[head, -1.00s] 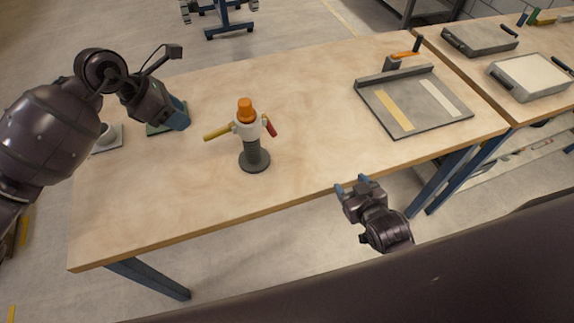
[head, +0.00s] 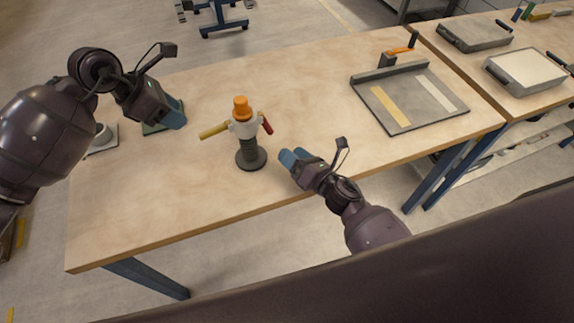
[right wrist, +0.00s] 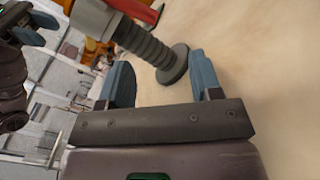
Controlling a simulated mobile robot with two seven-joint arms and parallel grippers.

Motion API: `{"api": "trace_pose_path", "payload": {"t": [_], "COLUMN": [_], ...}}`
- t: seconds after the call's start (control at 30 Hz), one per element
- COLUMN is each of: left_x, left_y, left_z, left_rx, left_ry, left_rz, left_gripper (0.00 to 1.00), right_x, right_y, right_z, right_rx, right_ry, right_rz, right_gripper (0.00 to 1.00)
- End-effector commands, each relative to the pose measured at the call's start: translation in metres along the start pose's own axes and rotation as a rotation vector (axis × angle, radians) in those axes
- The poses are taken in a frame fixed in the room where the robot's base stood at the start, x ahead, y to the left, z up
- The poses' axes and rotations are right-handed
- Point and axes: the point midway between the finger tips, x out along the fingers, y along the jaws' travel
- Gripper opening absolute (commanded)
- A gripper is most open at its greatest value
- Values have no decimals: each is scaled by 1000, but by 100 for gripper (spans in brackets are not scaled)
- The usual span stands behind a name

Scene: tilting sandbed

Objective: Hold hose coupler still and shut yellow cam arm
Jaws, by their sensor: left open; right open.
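The hose coupler (head: 243,129) stands upright on a dark round base on the wooden table, with a ribbed grey hose, white body and orange top. The yellow cam arm (head: 214,131) sticks out to its left, and a red cam arm (head: 267,125) angles down at its right. My left gripper (head: 178,116) is open above the table, left of the coupler and apart from it. My right gripper (head: 288,158) is open and empty, just right of the coupler's base. In the right wrist view the ribbed hose (right wrist: 150,48) shows beyond the open fingers (right wrist: 160,85).
A grey tray (head: 408,118) with a yellow and a white strip lies at the right of the table, an orange-handled tool (head: 400,50) behind it. The front middle is clear.

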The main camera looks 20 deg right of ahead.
Motion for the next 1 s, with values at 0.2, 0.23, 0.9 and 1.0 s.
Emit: {"api": "trace_pose_path", "payload": {"t": [0.2, 0.23, 0.9, 1.0], "left_x": [0, 0, 0, 0], "left_y": [0, 0, 0, 0], "left_z": [0, 0, 0, 0], "left_rx": [0, 0, 0, 0], "left_ry": [0, 0, 0, 0], "left_rz": [0, 0, 0, 0], "left_gripper": [43, 43, 43, 43], "right_x": [-4, -4, 31, 47], "right_y": [7, 8, 21, 23], "right_z": [-23, -24, -32, -33], "right_rx": [-395, -440, -684, -684], "right_ry": [73, 78, 69, 69], "right_rz": [97, 109, 171, 171], "right_gripper": [59, 59, 59, 59]}}
